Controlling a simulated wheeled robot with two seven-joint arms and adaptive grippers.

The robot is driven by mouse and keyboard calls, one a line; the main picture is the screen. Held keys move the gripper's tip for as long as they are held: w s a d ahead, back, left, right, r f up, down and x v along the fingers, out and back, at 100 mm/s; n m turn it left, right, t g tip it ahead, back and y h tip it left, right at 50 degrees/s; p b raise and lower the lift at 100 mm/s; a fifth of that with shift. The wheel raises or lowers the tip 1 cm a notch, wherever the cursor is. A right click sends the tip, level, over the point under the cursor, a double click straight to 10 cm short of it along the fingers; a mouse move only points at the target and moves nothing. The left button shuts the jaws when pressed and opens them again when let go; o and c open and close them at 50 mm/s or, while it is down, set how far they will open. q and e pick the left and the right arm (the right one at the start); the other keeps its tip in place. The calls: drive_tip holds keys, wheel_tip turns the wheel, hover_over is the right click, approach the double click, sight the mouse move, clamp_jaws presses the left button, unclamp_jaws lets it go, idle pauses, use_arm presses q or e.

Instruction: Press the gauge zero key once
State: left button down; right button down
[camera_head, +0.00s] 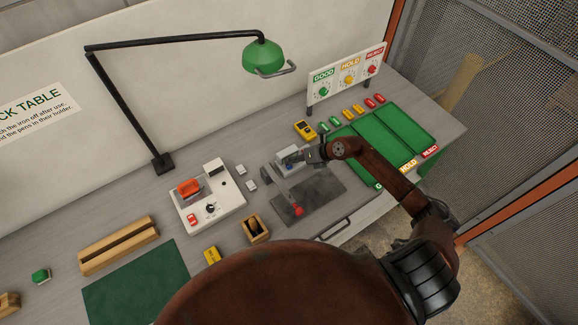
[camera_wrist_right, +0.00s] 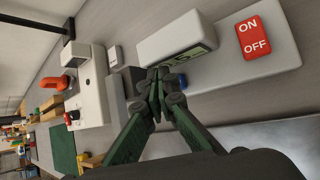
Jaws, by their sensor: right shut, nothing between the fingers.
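The gauge (camera_head: 289,161) is a pale grey box on the table in the head view, left of my right gripper (camera_head: 314,154). In the right wrist view the gauge (camera_wrist_right: 280,62) shows a display (camera_wrist_right: 188,55) and a red ON/OFF switch (camera_wrist_right: 253,37). My right gripper (camera_wrist_right: 160,84) is shut and empty, its fingertips in front of the display's lower edge. A bit of blue (camera_wrist_right: 183,80) shows beside the fingertips; I cannot tell whether it is the zero key. Whether the fingertips touch the gauge is unclear. My left gripper is not in view.
A dark grey plate (camera_head: 325,187) with a red knob (camera_head: 297,210) lies in front of the gauge. Green trays (camera_head: 405,126) and a yellow meter (camera_head: 304,130) are to the right and behind.

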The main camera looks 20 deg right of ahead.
sight(291, 166)
idle(0.7)
drive_tip(key=shift+f, duration=0.4)
drive_tip(key=shift+f+b, duration=0.5)
drive_tip(key=shift+b, duration=0.05)
idle(0.5)
drive_tip(key=shift+r, duration=0.1)
drive_tip(key=shift+r+p, duration=0.75)
drive_tip(key=shift+r, duration=0.05)
wheel_tip(291, 166, up, 5)
drive_tip(key=p, duration=0.4)
idle(0.5)
